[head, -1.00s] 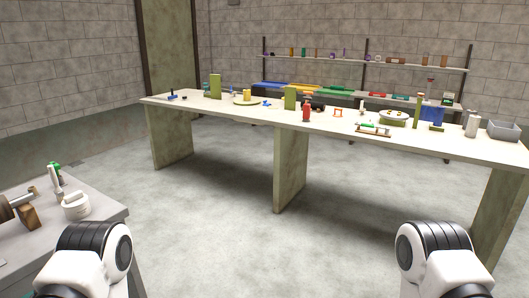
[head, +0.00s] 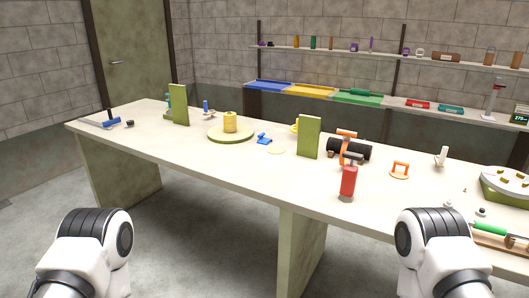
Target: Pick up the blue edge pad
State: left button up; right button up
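Several small blue items stand on the long table (head: 215,160) in the head view, and I cannot tell for sure which is the blue edge pad. A small blue piece (head: 264,139) lies near the table's middle, right of a round green disc. A blue roller-like item (head: 111,122) lies at the far left end. A small upright blue item (head: 206,108) stands toward the back edge. Only white and black links of my two arms show at the bottom corners. Both grippers are out of view.
The green disc (head: 214,134) carries a yellow cylinder (head: 230,121). Upright green blocks (head: 180,104) (head: 309,137) stand on the table. A red bottle (head: 348,182) and a black cylinder (head: 350,150) are right of the middle. Shelves with coloured trays (head: 310,91) stand behind. The left front tabletop is clear.

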aim_at(261, 140)
jog(key=i, duration=0.5)
jog(key=i+j, duration=0.2)
jog(key=i+j+z, duration=0.15)
jog(key=j, duration=0.3)
jog(key=i+j, duration=0.2)
jog(key=i+j+z, duration=0.15)
jog(key=j, duration=0.3)
jog(key=i+j, duration=0.2)
jog(key=j, duration=0.15)
